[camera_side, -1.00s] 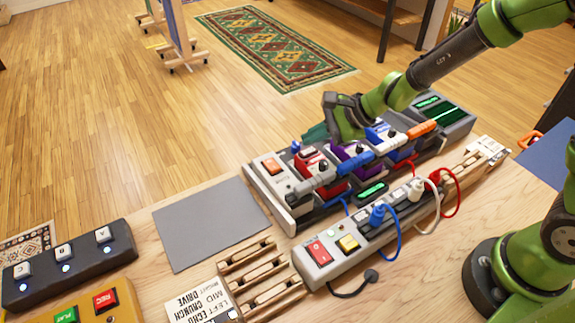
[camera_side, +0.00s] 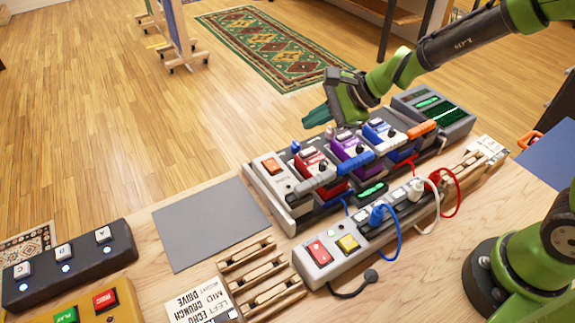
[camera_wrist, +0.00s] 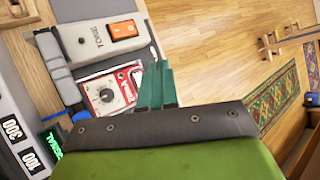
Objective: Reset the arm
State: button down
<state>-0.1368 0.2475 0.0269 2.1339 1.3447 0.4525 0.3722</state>
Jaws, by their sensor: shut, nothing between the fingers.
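My green arm reaches in from the upper right, and my gripper (camera_side: 318,117) is above the far edge of the pedalboard (camera_side: 286,208), apart from the pedals. Its teal fingers are together, with nothing between them; they also show in the wrist view (camera_wrist: 157,85). Below and in front of it are a red pedal (camera_side: 312,163), a purple pedal (camera_side: 346,146) and a blue-and-white pedal (camera_side: 378,130). In the wrist view the red pedal (camera_wrist: 110,95) lies left of the fingers.
A power strip (camera_side: 330,262) with blue, white and red cables runs along the near side of the board. A black footswitch bar (camera_side: 75,265) is at the lower left. A grey mat (camera_side: 210,222) lies bare. Wooden label racks (camera_side: 262,272) stand beside the strip.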

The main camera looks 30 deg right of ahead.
jog(key=s+n, duration=0.1)
jog(key=s+n+g, duration=0.1)
jog(key=shift+s+a+f+n, duration=0.2)
jog(key=shift+s+a+n, duration=0.05)
jog(key=shift+s+n, duration=0.05)
jog(key=s+d+r+n+h, duration=0.2)
jog(key=s+d+r+n, duration=0.3)
jog(key=s, duration=0.4)
jog(key=s+d+r+n+t+h, duration=0.1)
jog(key=s+d+r+n+h, duration=0.1)
jog(key=s+d+r+n, duration=0.4)
jog(key=s+d+n, duration=0.1)
jog(key=s, duration=0.1)
jog(key=shift+s+r, duration=0.2)
jog(key=shift+s, duration=0.2)
